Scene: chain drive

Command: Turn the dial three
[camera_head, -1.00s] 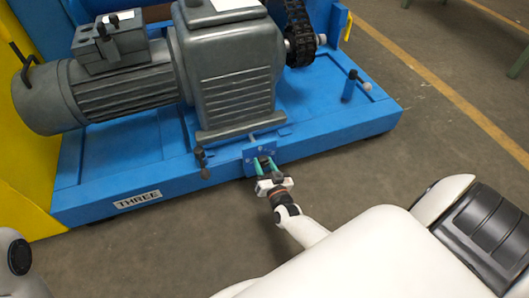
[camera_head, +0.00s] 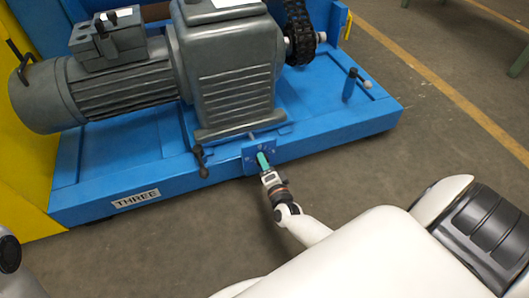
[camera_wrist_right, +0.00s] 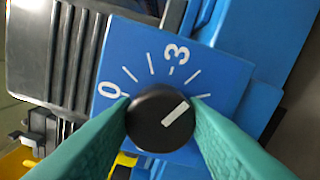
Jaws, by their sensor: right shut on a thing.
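The dial is a black round knob (camera_wrist_right: 147,128) with a white pointer line, on a blue plate (camera_wrist_right: 225,68) in the right wrist view. The plate carries white tick marks, a 0 at left and a 3 at the top. The pointer aims to the upper right, to the right of the 3. My right gripper (camera_wrist_right: 161,122) is shut on the knob, its teal fingers on either side. In the head view my right gripper (camera_head: 263,162) reaches the plate (camera_head: 249,150) on the front of the blue base. My left gripper is out of view.
The blue base (camera_head: 160,176) carries a grey motor and gearbox (camera_head: 232,75) with a black chain (camera_head: 299,35). A THREE label (camera_head: 136,198) is on its front. A dark lever (camera_head: 201,160) hangs left of the plate. The floor in front is clear.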

